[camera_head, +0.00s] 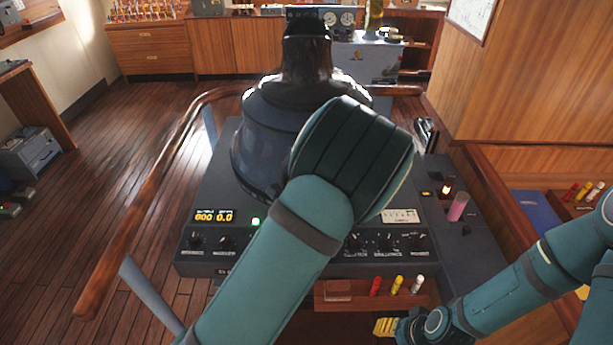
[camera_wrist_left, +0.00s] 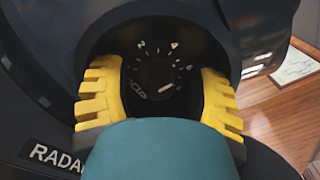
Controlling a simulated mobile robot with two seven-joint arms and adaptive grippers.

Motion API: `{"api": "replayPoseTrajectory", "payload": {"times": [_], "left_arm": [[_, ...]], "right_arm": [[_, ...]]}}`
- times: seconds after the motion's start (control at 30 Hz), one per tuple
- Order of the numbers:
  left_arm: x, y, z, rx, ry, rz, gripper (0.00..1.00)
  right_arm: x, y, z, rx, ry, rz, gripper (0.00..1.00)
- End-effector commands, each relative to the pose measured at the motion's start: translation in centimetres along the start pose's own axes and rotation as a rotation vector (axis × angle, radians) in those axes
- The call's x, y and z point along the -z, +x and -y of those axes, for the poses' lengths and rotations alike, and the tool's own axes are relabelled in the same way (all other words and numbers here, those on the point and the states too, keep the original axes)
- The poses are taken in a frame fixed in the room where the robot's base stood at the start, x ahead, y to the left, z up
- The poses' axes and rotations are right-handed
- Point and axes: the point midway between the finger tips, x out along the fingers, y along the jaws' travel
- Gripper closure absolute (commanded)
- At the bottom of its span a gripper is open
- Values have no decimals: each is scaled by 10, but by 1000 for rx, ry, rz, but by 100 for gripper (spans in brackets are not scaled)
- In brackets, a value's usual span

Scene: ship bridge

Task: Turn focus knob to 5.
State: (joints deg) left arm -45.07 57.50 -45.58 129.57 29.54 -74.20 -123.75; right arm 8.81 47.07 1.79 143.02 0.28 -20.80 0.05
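The focus knob (camera_wrist_left: 157,73) is a small dark round knob in a black recess, seen in the left wrist view. White numerals and tick marks ring it; a 2 and a 4 show along the top. A white pointer mark on it points to the lower right, at a numeral too small to read surely. My left gripper (camera_wrist_left: 160,88) has its yellow fingers apart, one on each side of the dial. I cannot tell any contact. In the head view my left arm hides that gripper and the knob at the radar hood (camera_head: 262,130). My right gripper (camera_head: 385,327) is low at the right, partly hidden.
The radar console (camera_head: 215,190) has orange digits, a green light and a row of small knobs along its front. A wooden rail (camera_head: 150,195) curves round its left. A small rack (camera_head: 345,293) with coloured cylinders is below. Wooden panelling stands close on the right.

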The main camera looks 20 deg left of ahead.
Motion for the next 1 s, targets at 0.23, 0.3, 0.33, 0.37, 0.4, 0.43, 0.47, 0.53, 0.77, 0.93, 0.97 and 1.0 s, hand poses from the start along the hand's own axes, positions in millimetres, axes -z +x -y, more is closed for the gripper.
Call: {"api": "replayPoseTrajectory", "payload": {"times": [0.23, 0.3, 0.33, 0.37, 0.4, 0.43, 0.47, 0.53, 0.77, 0.93, 0.97, 1.0], "left_arm": [[1, -1, -1, -2, 1, -3, 41], [2, -3, -1, -2, 1, -4, 41], [2, -5, -1, -2, 1, -5, 41], [2, -8, -1, -3, 1, -5, 41], [2, -13, -1, -3, 2, -6, 41], [2, -17, -1, -2, 3, -6, 41], [2, -22, 0, -2, 3, -7, 41], [2, -34, -1, -3, 3, -6, 41], [1, -66, 0, -1, 1, -5, 41], [1, -75, 0, -2, 1, -3, 41], [1, -76, 0, -2, 1, -3, 41], [0, -76, -1, -2, 1, -2, 41]], "right_arm": [[0, 0, 0, 0, 0, 0, 53], [0, 0, 0, 0, 0, -1, 53], [0, 0, 0, 0, 0, -1, 53], [0, 0, 0, 0, 0, -1, 53], [0, 0, 0, 0, 0, -1, 53], [0, 0, 0, 0, 0, -1, 53], [0, 0, 0, 0, 0, -1, 53], [0, 0, 0, 0, 0, 0, 53], [0, 0, 0, 0, 0, 0, 53], [0, 0, 0, 0, 0, 0, 53], [0, 0, 0, 0, 0, 0, 53], [0, 0, 0, 0, 0, 0, 53]]}}
